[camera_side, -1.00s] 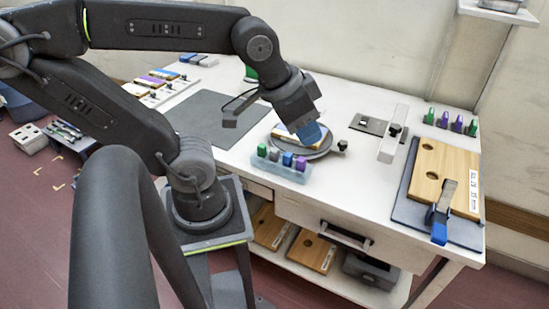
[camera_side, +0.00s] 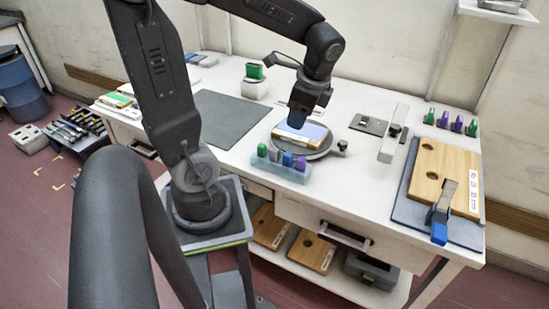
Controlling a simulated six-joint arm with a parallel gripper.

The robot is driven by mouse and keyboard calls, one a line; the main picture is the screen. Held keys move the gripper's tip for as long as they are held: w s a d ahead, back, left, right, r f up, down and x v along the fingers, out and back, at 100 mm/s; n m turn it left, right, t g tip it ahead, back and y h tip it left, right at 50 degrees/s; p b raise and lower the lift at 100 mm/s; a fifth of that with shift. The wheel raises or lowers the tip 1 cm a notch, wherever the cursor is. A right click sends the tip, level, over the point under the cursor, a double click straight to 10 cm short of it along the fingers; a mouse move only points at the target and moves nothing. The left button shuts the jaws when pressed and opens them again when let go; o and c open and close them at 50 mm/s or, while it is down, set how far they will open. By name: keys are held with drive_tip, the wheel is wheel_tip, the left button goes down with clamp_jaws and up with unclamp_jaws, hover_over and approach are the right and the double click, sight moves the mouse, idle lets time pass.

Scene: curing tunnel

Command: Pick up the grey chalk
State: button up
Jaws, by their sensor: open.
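The grey chalk (camera_side: 274,154) stands upright in a pale, translucent rack (camera_side: 283,170) near the front edge of the white table. A green piece (camera_side: 262,150) is on its left; a blue piece (camera_side: 287,159) and a purple piece (camera_side: 300,164) are on its right. My gripper (camera_side: 298,124) points down, open and empty, above the round turntable (camera_side: 318,153). It is behind and above the rack, apart from the grey chalk. The narrow gap between its fingers is hard to see from this side.
A wood-and-blue block (camera_side: 302,135) lies on the turntable under my gripper. A dark mat (camera_side: 226,118) lies to the left. A green block on a white stand (camera_side: 254,86) is at the back.

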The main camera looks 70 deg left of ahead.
drive_tip(key=a+f+m+g, duration=0.2)
drive_tip(key=a, duration=0.1)
hover_over(275, 149)
drive_tip(key=w+d, duration=0.2)
wheel_tip(275, 149, down, 6)
drive_tip(key=f, duration=0.1)
drive_tip(key=shift+x, duration=3.05)
drive_tip(key=shift+a, duration=0.1)
drive_tip(key=shift+r, duration=0.1)
clamp_jaws()
